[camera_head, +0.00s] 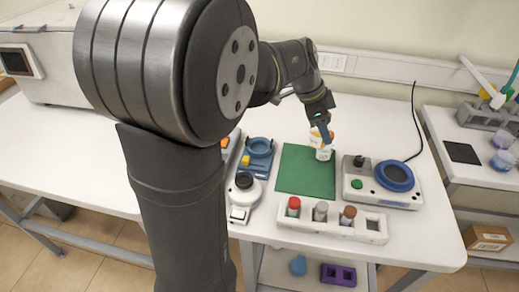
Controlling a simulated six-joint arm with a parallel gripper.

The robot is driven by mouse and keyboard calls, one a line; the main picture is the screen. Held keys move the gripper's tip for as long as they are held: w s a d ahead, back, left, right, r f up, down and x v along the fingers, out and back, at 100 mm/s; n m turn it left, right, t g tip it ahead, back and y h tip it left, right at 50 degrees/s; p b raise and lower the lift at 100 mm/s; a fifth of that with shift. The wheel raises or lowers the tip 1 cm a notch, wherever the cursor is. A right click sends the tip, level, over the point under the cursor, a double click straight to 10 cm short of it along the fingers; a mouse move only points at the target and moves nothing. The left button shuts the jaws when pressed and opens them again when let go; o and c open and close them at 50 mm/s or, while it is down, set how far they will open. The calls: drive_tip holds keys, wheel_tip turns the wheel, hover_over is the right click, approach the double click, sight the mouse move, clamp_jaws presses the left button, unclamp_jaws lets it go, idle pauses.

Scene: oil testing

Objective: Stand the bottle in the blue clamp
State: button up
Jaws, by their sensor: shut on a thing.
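My gripper (325,136) is over the far right part of the green mat, shut on a small white bottle (323,154) with orange on it. The gripper covers part of the bottle, which looks about upright. I cannot tell whether its base touches the mat. The blue clamp (259,147), a blue fixture with a ring and a yellow part, stands left of the mat, apart from the bottle. Nothing is seen standing in it.
The green mat (300,180) is otherwise bare. A grey device with a blue ring (394,175) stands right of it. A white rack (330,228) with several capped vials is in front. A white device (243,192) stands left of the mat, near my arm.

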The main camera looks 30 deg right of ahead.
drive_tip(key=shift+w+a+f+m+g+y, duration=0.1)
drive_tip(key=shift+w+a+f+m, duration=0.25)
drive_tip(key=shift+w+a+f, duration=1.9)
drive_tip(key=shift+w+a+f+m+g+y, duration=0.1)
drive_tip(key=shift+w+a+f+m, duration=0.3)
drive_tip(key=shift+w+f, duration=2.05)
drive_tip(key=shift+w+a+f+m+g+y, duration=0.2)
drive_tip(key=shift+w+a+f, duration=1)
drive_tip(key=shift+w, duration=2.5)
drive_tip(key=shift+a+r, duration=0.1)
drive_tip(key=shift+a, duration=0.1)
drive_tip(key=o, duration=1.1)
drive_tip(key=v, duration=1.2)
drive_tip(key=shift+s+r, duration=0.15)
